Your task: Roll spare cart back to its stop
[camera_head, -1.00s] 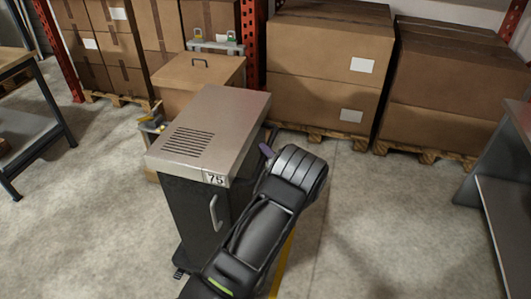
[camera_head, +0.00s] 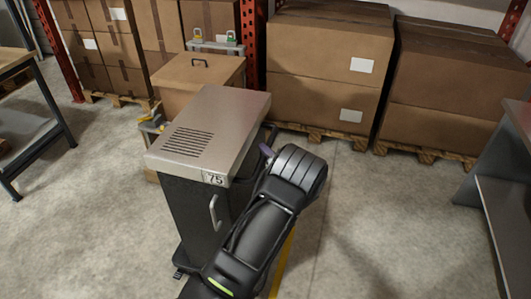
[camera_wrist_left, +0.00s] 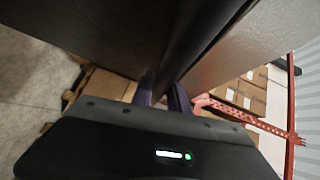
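A cart (camera_head: 208,125) with a grey slotted metal top and dark sides stands upright on the floor, left of centre in the head view. It bears the label 75 and a light pull handle on its front. A dark handle bar (camera_head: 271,136) shows at its right side. My left gripper (camera_head: 266,150) is at that bar, mostly hidden behind my own wrist; one purple finger shows. In the left wrist view, the purple fingers (camera_wrist_left: 164,92) lie on either side of a dark bar (camera_wrist_left: 190,50) and appear shut on it. My right gripper is out of view. I cannot make out the stop.
Large cartons on pallets (camera_head: 328,60) line the back. A bench (camera_head: 45,100) stands at left, a grey shelf unit (camera_head: 505,190) at right. Floor at right is clear; a yellow line (camera_head: 284,262) runs there.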

